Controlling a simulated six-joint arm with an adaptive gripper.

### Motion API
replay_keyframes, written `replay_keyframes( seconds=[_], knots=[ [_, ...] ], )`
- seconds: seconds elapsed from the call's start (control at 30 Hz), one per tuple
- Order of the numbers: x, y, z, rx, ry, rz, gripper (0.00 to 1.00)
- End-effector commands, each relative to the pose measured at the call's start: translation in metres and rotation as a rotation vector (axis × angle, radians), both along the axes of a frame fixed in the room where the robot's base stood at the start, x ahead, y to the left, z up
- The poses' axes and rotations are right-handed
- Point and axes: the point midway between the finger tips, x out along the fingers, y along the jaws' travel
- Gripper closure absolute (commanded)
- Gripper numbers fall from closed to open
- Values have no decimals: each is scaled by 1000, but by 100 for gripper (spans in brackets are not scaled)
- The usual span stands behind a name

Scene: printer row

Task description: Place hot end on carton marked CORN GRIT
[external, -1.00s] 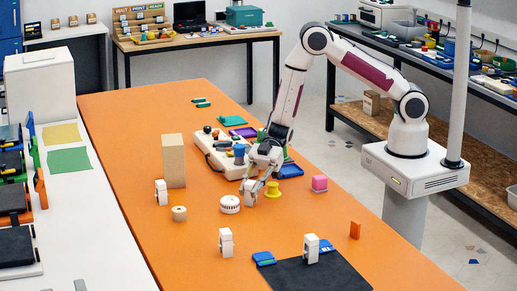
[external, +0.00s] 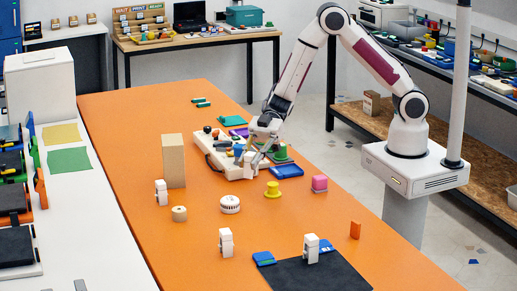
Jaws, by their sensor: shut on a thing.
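My gripper (external: 250,166) is above the orange table, in front of the pale box with knobs. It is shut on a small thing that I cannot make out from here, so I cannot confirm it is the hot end. A tall tan carton-like block (external: 174,160) stands upright on the table, left of my gripper and apart from it. No lettering is legible on it, so I cannot tell whether it is the carton marked CORN GRIT.
The pale box with knobs (external: 222,155) and blue tray (external: 287,171) are close to my gripper. The orange table (external: 185,260) is bare at front left.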

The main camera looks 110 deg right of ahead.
Motion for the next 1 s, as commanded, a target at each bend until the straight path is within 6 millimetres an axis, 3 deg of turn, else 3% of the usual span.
replay_keyframes(
  seconds=[0.8,1.0],
  knots=[
    [0,-3,6,-1,-2,-5,100],
    [13,-14,19,-1,-4,-19,100]
  ],
)
